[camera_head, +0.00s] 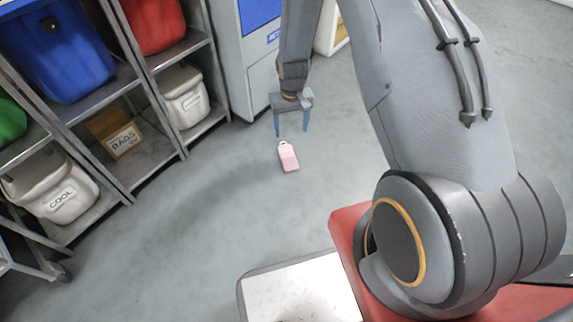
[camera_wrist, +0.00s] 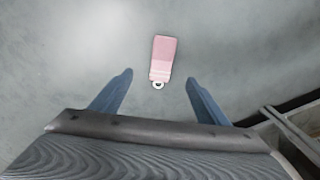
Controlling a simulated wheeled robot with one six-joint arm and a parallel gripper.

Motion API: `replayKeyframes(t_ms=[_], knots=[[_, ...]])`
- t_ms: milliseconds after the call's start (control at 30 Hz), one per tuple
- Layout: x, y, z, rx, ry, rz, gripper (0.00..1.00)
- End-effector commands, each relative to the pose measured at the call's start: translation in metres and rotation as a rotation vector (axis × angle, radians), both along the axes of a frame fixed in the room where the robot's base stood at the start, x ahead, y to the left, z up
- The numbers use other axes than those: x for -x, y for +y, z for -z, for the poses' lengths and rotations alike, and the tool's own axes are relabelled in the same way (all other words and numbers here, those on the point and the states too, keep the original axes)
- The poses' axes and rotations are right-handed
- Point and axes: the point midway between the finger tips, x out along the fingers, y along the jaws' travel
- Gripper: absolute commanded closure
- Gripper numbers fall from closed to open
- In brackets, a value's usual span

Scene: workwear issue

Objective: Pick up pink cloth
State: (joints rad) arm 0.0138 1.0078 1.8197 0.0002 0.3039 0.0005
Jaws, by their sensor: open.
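The pink cloth (camera_head: 289,160) lies on the grey floor as a small folded, flat-looking piece with a pale loop at one end. In the wrist view the cloth (camera_wrist: 162,60) is ahead of the fingers, roughly centred between their lines, with its white loop toward me. My gripper (camera_head: 291,130) hangs over the floor, just beyond the cloth in the head view, with its two blue fingers pointing down. In the wrist view my gripper (camera_wrist: 157,84) is open and nothing is between its fingers. The height of the fingertips above the floor is hard to tell.
Metal shelving (camera_head: 125,190) on the left holds a blue bin (camera_head: 62,50), a red bin (camera_head: 152,22), a white bin (camera_head: 185,97), a "COOL" container (camera_head: 58,190) and a "BAGS" box (camera_head: 124,141). A grey-blue cabinet (camera_head: 262,85) stands behind my gripper. Floor around the cloth is clear.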

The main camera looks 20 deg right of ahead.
Motion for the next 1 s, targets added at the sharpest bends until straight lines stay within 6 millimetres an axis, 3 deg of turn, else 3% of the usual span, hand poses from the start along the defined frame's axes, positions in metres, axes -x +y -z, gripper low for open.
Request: replayKeyframes(t_ms=[33,200,1000], knots=[[-0.006,0.0,0.029,0.0,0.004,0.001,0.31],[-0.016,-0.001,0.074,0.0,0.009,0.001,0.31],[-0.014,0.006,0.146,0.0,0.01,0.001,0.31]])
